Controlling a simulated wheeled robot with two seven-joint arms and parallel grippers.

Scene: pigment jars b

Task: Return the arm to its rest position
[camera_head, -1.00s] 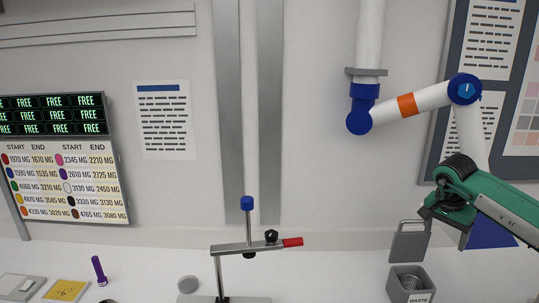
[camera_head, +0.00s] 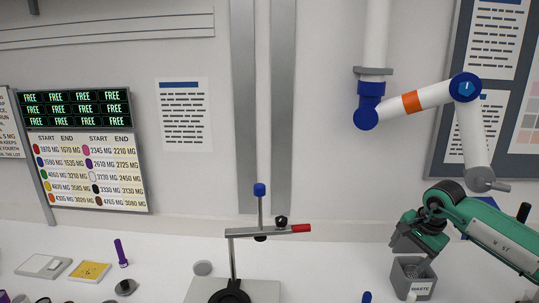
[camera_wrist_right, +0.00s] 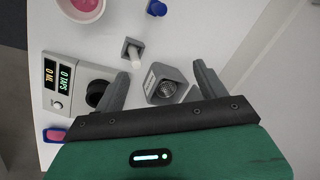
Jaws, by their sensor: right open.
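My right gripper (camera_head: 408,240) comes in from the right on a green arm, above the grey waste box (camera_head: 412,279) at the right of the bench. In the right wrist view, its two dark fingers (camera_wrist_right: 162,88) are spread apart with nothing between them. The waste box (camera_wrist_right: 166,85) appears beyond and below the fingers there; I see no contact. In the head view the gripper covers the box's upper back part. My left gripper is not in view.
A metal stand (camera_head: 260,232) with a red-tipped bar is mid-bench. A purple cylinder (camera_head: 121,252) and yellow card (camera_head: 89,271) lie left. A white jointed arm (camera_head: 430,98) hangs near the wall. The wrist view shows a display device (camera_wrist_right: 72,84) and pink-filled bowl (camera_wrist_right: 84,8).

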